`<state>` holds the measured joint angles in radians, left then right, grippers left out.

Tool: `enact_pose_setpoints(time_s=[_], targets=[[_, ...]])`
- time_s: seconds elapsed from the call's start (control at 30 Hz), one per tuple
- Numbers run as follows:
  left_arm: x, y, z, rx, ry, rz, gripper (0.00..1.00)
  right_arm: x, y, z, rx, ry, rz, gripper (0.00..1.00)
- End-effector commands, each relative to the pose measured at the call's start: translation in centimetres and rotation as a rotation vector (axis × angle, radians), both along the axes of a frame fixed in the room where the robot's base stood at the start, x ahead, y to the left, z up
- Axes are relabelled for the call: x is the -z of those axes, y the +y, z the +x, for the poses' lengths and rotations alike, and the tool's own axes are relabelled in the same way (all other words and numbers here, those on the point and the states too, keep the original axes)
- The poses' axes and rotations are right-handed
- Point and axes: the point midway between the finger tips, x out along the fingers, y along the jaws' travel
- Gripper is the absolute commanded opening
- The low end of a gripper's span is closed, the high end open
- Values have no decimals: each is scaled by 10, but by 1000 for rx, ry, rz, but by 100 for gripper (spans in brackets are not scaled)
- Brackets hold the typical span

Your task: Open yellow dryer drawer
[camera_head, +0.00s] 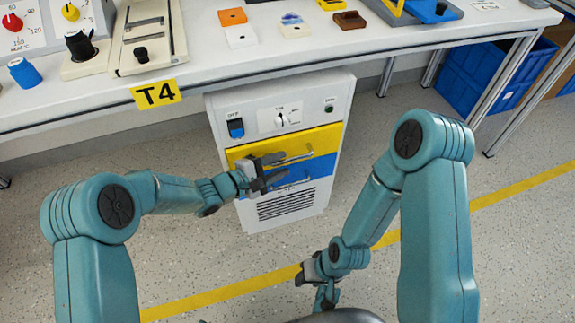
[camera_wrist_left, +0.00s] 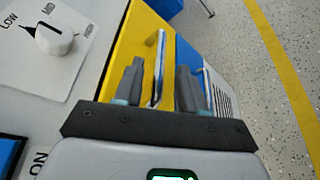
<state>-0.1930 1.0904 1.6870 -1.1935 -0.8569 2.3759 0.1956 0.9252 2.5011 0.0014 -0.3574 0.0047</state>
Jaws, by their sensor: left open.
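The white dryer cabinet (camera_head: 225,115) stands below the table edge. Its yellow drawer (camera_head: 322,138) sits above a blue drawer (camera_head: 318,170) and looks flush with the front. My left gripper (camera_head: 270,171) is open at the drawer fronts, near the left end of the yellow drawer's handle (camera_head: 296,158). In the left wrist view, the yellow drawer's bar handle (camera_wrist_left: 160,55) runs between the fingers of my left gripper (camera_wrist_left: 158,82); contact cannot be told. The blue drawer's handle (camera_wrist_left: 206,85) lies beside the right finger. My right gripper (camera_head: 310,274) hangs low over the floor, away from the cabinet; its fingers are unclear.
The white table (camera_head: 230,75) overhangs the cabinet and carries switches and small blocks. A rotary knob (camera_wrist_left: 55,40) is on the cabinet's upper panel. Blue crates (camera_head: 490,75) stand at the right. The speckled floor before the cabinet is clear.

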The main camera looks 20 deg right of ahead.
Motion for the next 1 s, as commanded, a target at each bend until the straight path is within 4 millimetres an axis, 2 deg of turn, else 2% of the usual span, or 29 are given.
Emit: enact_pose_setpoints(time_s=[0.03,0.2,0.57,0.6,0.7,1.0], targets=[[5,-10,2,3,-3,-1,40,6,-1,1,4,-2,0,43],[7,-26,10,1,-1,-1,40,11,-2,2,9,-4,-2,43],[7,-31,12,0,1,0,40,11,-2,3,10,-5,-2,43],[7,-31,12,0,1,0,27,11,-2,3,10,-5,-2,43],[7,-31,12,0,1,0,0,11,-2,3,10,-4,-2,43],[6,-31,9,0,1,0,0,9,-2,2,9,-3,-2,43]])
